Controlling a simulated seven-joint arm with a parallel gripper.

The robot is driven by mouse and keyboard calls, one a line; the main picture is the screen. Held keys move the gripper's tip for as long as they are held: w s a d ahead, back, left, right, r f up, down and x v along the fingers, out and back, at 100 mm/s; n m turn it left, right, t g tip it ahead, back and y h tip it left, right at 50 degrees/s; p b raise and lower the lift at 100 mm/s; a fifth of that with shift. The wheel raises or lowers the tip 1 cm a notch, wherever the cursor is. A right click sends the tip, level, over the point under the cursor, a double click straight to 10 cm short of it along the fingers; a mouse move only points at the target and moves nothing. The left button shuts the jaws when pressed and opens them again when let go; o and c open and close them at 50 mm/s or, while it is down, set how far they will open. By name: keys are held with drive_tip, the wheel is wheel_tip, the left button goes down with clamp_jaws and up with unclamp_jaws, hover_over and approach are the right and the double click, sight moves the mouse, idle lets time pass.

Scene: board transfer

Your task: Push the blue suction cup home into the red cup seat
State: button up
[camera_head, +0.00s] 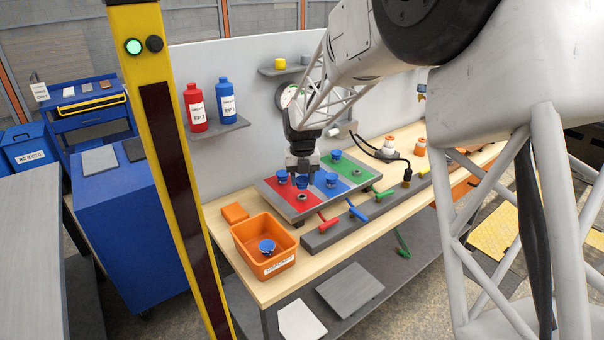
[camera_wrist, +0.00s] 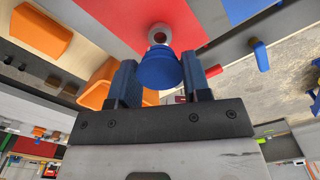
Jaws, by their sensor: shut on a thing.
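My gripper (camera_head: 302,176) is shut on a blue suction cup (camera_head: 302,183) over the red panel (camera_head: 281,196) of the board. In the wrist view the blue cup (camera_wrist: 158,73) sits between the two fingers of my gripper (camera_wrist: 159,82). A grey ring-shaped red cup seat (camera_wrist: 159,34) shows on the red panel just past the cup's end. In the head view the seat (camera_head: 301,196) appears just below and in front of the held cup. The cup looks apart from the seat, but the exact gap cannot be told.
Other blue cups stand on the red (camera_head: 282,176), blue (camera_head: 331,180) and green (camera_head: 336,155) panels. An orange bin (camera_head: 247,258) holding a blue cup (camera_head: 266,246) is at the bench's front left. A grey strip with red, blue and green handles (camera_head: 357,212) lies before the board.

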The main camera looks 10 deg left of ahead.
sight(302, 179)
drive_tip(key=shift+f, duration=0.55)
drive_tip(key=shift+f, duration=1.2)
idle(1.9)
drive_tip(key=o, duration=1.1)
drive_tip(key=shift+r, duration=0.1)
drive_tip(key=shift+r, duration=3.8)
